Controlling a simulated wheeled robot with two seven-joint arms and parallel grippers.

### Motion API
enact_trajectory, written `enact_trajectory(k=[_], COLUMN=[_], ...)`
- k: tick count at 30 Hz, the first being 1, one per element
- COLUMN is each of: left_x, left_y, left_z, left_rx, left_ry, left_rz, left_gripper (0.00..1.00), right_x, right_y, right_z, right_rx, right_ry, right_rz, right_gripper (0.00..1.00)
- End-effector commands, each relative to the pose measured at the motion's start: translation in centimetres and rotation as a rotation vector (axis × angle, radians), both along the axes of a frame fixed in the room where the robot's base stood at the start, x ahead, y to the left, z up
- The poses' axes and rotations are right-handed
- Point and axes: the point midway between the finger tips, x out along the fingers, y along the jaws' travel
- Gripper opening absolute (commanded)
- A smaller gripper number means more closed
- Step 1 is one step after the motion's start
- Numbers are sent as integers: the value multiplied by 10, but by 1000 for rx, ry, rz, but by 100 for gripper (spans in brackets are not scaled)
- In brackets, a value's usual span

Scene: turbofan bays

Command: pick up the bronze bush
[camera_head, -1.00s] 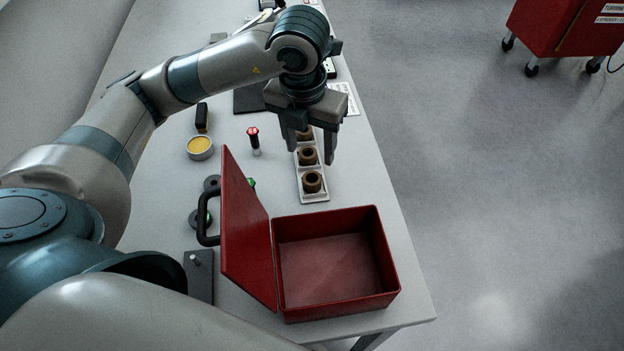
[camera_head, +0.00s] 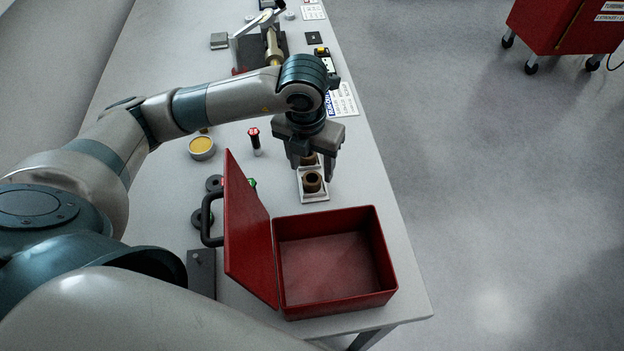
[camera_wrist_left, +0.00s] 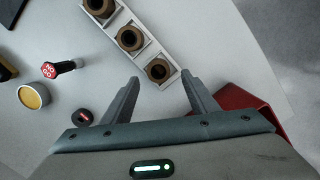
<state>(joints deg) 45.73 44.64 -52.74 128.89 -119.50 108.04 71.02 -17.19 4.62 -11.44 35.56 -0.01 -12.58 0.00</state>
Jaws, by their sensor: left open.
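Several bronze bushes stand upright in a row in a white tray (camera_head: 315,197). The nearest bush (camera_head: 312,182) shows clearly in the head view, and another bush (camera_head: 309,160) is partly hidden behind my gripper. In the left wrist view three bushes show: one at the top (camera_wrist_left: 100,7), a middle bush (camera_wrist_left: 130,38) and a near bush (camera_wrist_left: 158,71). My left gripper (camera_head: 311,172) is open and empty above the tray. In the left wrist view its fingertips (camera_wrist_left: 161,80) lie either side of the near bush's line, apart from it. My right gripper is not in view.
An open red box (camera_head: 335,265) stands at the table's near end, its lid (camera_head: 247,230) raised on the left.

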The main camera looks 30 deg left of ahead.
Motion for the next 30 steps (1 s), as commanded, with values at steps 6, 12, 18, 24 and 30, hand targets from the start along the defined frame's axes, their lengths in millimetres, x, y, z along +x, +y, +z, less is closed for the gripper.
enact_trajectory(k=[6, 12, 18, 24, 30], left_x=[3, 6, 6, 6, 6], left_y=[4, 3, 3, 3, 3], left_z=[-24, -43, -45, -44, -44], left_rx=[3, 1, 1, 1, 0], left_ry=[5, 2, 0, 0, 0], left_rz=[2, 0, 0, 0, 0], left_gripper=[54, 54, 54, 54, 28], right_x=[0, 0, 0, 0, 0], right_y=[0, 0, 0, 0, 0], right_z=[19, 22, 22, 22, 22], right_rx=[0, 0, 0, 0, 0], right_ry=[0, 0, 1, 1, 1], right_rz=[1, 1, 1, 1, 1], right_gripper=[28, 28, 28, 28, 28])
